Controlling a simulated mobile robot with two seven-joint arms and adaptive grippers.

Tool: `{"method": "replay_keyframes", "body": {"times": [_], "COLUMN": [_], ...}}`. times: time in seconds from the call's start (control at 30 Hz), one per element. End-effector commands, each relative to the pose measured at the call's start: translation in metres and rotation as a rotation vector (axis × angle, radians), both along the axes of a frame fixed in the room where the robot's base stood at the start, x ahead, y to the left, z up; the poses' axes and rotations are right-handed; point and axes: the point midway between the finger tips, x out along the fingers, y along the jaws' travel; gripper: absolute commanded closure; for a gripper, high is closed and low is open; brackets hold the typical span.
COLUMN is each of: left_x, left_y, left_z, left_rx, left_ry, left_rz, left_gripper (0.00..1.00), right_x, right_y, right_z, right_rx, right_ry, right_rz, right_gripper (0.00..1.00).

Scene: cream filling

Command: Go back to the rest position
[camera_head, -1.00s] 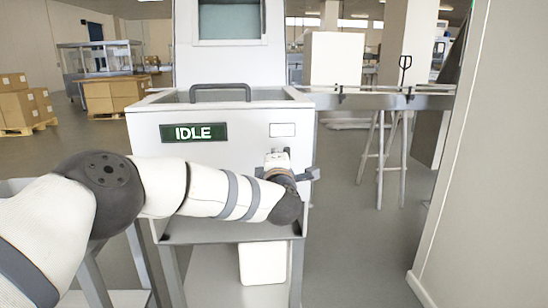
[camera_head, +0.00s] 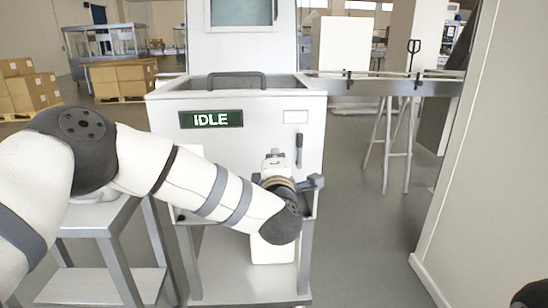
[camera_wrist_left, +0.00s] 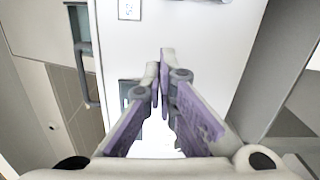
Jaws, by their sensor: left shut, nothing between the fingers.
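The cream machine (camera_head: 225,140) is a white cabinet with a green IDLE display (camera_head: 211,119). A dark lever (camera_head: 299,150) stands upright on its front, below a small white label. My left arm comes in from the left and bends in front of the machine. My left gripper (camera_head: 273,160) is mostly hidden behind its own wrist, beside and below the lever. In the left wrist view, its purple-padded fingers (camera_wrist_left: 160,100) are together with nothing between them, pointing toward the white front.
A white container (camera_head: 268,250) is partly hidden behind my wrist, low in the machine's stand. A metal side table (camera_head: 90,218) is at the left, under my arm. A conveyor (camera_head: 385,87) runs off to the right. A pale wall (camera_head: 480,170) bounds the right side; floor between is clear.

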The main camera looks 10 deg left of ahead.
Motion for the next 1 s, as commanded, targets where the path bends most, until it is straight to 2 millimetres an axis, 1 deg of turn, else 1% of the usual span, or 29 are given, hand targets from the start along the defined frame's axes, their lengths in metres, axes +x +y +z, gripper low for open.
{"method": "replay_keyframes", "body": {"times": [0.03,0.13,0.43,0.47,0.53,0.57,0.67,0.7,0.77,0.8,0.87,0.9,0.97,1.0], "left_x": [-0.005,-0.012,-0.013,-0.014,-0.019,-0.024,-0.059,-0.08,-0.117,-0.145,-0.191,-0.223,-0.274,-0.31], "left_y": [-0.001,-0.002,-0.003,-0.004,-0.008,-0.013,-0.029,-0.034,-0.037,-0.036,-0.031,-0.025,-0.014,-0.004], "left_z": [0.001,0.0,-0.002,-0.003,-0.018,-0.031,-0.101,-0.135,-0.182,-0.212,-0.251,-0.274,-0.303,-0.319], "left_rx": [0.0,-0.001,0.0,0.003,0.041,0.072,0.246,0.327,0.443,0.514,0.614,0.675,0.758,0.809], "left_ry": [0.0,0.0,0.002,0.005,0.042,0.075,0.248,0.334,0.458,0.54,0.662,0.741,0.859,0.936], "left_rz": [-0.001,0.0,0.0,-0.002,-0.031,-0.058,-0.202,-0.274,-0.386,-0.46,-0.576,-0.654,-0.775,-0.857], "left_gripper": [1.0,1.0,1.0,1.0,1.0,1.0,1.0,1.0,1.0,1.0,1.0,1.0,1.0,1.0], "right_x": [0.001,0.001,0.001,0.001,0.002,0.003,0.007,0.009,0.012,0.014,0.016,0.018,0.021,0.023], "right_y": [0.0,0.0,0.0,0.0,0.0,0.0,0.0,0.0,0.0,0.0,0.0,0.0,0.0,0.0], "right_z": [0.001,0.002,0.002,0.002,0.003,0.004,0.008,0.01,0.013,0.015,0.018,0.02,0.022,0.024], "right_rx": [0.001,0.001,0.001,0.001,0.001,0.001,0.001,0.001,0.0,0.001,0.0,0.0,0.001,0.001], "right_ry": [-0.003,-0.005,-0.004,-0.004,-0.008,-0.011,-0.025,-0.032,-0.041,-0.047,-0.056,-0.062,-0.071,-0.077], "right_rz": [0.0,0.0,0.0,0.0,0.0,0.0,0.0,0.0,0.0,-0.001,-0.002,-0.002,-0.002,-0.002], "right_gripper": [0.52,0.52,0.52,0.52,0.52,0.52,0.52,0.52,0.52,0.52,0.52,0.52,0.52,0.52]}}
